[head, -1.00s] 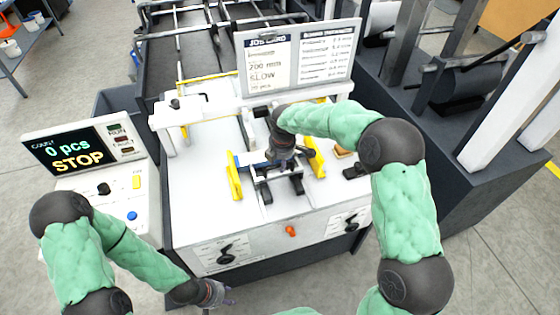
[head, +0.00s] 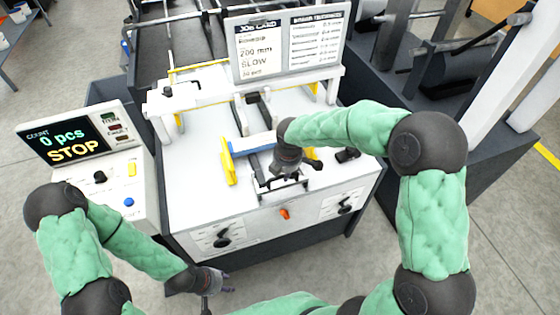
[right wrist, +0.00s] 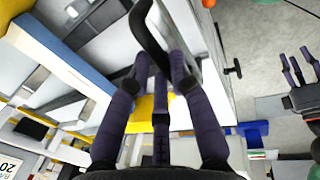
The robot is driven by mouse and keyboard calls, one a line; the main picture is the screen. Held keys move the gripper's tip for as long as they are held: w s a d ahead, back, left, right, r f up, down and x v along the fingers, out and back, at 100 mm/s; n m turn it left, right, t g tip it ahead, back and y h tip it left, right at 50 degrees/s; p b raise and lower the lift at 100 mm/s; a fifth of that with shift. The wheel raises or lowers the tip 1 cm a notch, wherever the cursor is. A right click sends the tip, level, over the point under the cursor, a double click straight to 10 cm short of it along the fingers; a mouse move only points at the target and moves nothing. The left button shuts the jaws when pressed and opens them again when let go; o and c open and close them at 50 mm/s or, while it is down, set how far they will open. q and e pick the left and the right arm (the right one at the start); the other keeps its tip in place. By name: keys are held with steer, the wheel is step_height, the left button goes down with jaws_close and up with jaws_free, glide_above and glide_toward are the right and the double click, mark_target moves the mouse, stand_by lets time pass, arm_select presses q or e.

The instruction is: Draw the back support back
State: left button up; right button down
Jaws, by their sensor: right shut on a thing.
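The back support (head: 296,184), a black bracket on rails in the white machine top, stands near the top's front edge. In the right wrist view its black loop handle (right wrist: 150,28) passes between the fingers. My right gripper (head: 286,174) is shut on it from above and hides part of it in the head view. My left gripper (head: 217,283) is low in front of the machine, away from the support. It also shows at the right of the right wrist view (right wrist: 299,66), with its fingers apart and empty.
A blue bar (head: 252,144) lies behind the support, beside a yellow side guide (head: 227,162). An orange knob (head: 285,213) is on the front panel. The control box (head: 75,145) stands at the left, its screen reading STOP. A job card board (head: 285,46) stands behind.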

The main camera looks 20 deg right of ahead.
steer(key=shift+s+f, duration=0.1)
steer(key=shift+s, duration=0.15)
steer(key=c, duration=1.1)
jaws_free()
steer(key=shift+s, duration=0.15)
steer(key=shift+r, duration=0.45)
steer(key=r, duration=0.3)
steer(key=s+r, duration=0.1)
steer(key=r, duration=0.3)
steer(key=s+r, duration=0.1)
steer(key=r, duration=0.3)
steer(key=shift+s, duration=0.1)
